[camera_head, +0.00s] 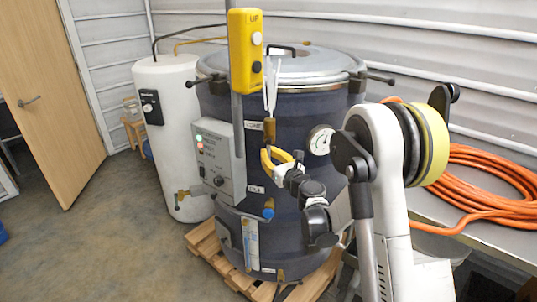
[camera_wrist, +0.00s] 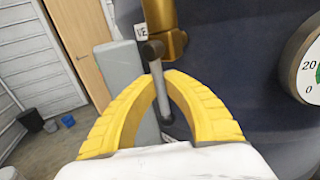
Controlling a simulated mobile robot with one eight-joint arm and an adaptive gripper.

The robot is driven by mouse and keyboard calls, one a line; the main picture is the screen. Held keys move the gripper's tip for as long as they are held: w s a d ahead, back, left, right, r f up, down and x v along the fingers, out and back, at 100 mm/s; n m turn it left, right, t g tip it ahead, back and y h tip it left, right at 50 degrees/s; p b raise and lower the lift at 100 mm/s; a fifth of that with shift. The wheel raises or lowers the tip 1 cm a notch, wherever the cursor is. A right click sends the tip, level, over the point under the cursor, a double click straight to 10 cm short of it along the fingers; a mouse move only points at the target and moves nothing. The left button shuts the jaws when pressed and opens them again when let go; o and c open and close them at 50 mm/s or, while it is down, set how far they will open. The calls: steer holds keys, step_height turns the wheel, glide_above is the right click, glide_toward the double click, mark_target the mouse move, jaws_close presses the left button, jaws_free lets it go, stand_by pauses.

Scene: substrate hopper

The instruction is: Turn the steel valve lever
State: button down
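The steel valve lever (camera_wrist: 157,75) is a thin grey rod with a rounded upper end, in the wrist view. It hangs slightly tilted in front of the brass valve body (camera_wrist: 163,20), which also shows on the dark vessel in the head view (camera_head: 270,130). My gripper (camera_wrist: 160,82) has two curved yellow fingers. Their tips come together on either side of the lever and appear to touch it. The lever's lower end shows in the gap between the fingers. In the head view my gripper (camera_head: 266,156) is just below the brass valve, and the lever cannot be made out.
A yellow pendant (camera_head: 245,50) hangs on a pole left of the valve. A grey control box (camera_head: 218,162) is on the vessel's left side. A round gauge (camera_head: 320,139) sits right of my gripper. An orange hose (camera_head: 480,185) lies on the bench at the right.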

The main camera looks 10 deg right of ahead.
steer(key=shift+d, duration=0.1)
stand_by(0.3)
steer(key=s+d+r+n+g+h+p, duration=0.1)
steer(key=d+r+n+g+h+p, duration=0.3)
steer(key=n, duration=0.7)
steer(key=shift+s+r+g+h+p, duration=0.25)
steer(key=shift+g+h+p, duration=1.3)
steer(key=shift+h, duration=0.55)
steer(key=c, duration=1.5)
jaws_free()
steer(key=shift+o, duration=0.2)
